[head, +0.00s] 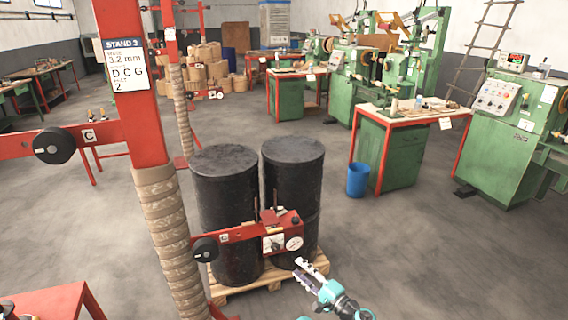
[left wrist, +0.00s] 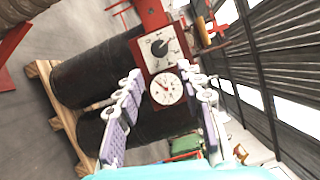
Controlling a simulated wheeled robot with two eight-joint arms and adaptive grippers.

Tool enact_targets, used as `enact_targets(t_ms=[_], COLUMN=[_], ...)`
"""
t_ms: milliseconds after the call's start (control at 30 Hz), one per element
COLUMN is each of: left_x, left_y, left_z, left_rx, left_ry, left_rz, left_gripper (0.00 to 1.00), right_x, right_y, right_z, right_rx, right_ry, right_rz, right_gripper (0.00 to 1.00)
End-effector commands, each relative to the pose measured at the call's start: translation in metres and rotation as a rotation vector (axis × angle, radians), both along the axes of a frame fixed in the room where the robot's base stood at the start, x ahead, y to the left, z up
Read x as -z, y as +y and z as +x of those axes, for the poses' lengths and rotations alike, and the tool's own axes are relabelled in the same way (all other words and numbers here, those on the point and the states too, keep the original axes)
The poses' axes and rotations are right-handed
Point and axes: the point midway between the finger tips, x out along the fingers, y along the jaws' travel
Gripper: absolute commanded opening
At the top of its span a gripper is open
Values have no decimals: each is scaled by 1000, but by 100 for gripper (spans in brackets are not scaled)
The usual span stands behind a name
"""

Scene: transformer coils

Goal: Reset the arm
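My left gripper (head: 301,270) is in the lower middle of the head view, in front of and below a red box (head: 281,237) with a dial and a round gauge. In the left wrist view my left gripper (left wrist: 163,84) has its two fingers wide apart, with nothing held between them. The red box (left wrist: 168,60) lies beyond the fingers there; I cannot tell whether either finger touches it. My right gripper is not in view.
A red stand post (head: 128,85) with a wrapped lower part rises at the left. Two black drums (head: 222,175) stand on a wooden pallet (head: 236,290) behind the red box. A blue bin (head: 358,180) and green machines are at the right. Grey floor (head: 430,260) is open at the lower right.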

Motion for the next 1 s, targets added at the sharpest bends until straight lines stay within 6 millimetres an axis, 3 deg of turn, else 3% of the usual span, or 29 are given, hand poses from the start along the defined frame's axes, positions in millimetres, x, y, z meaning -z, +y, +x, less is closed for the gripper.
enact_targets(t_ms=[267, 467, 700, 1000], left_x=[-63, -104, -137, -149], left_y=[79, 148, 216, 263], left_z=[19, -3, -68, -180], left_rx=[-48, -90, -141, -202], left_ry=[142, 236, 296, 284], left_rz=[-222, -455, -757, -1160], left_gripper=[38, 38, 38, 38], right_x=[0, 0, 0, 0], right_y=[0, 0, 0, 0], right_z=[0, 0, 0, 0], right_rx=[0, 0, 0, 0], right_ry=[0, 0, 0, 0], right_rz=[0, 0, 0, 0], right_gripper=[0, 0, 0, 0])
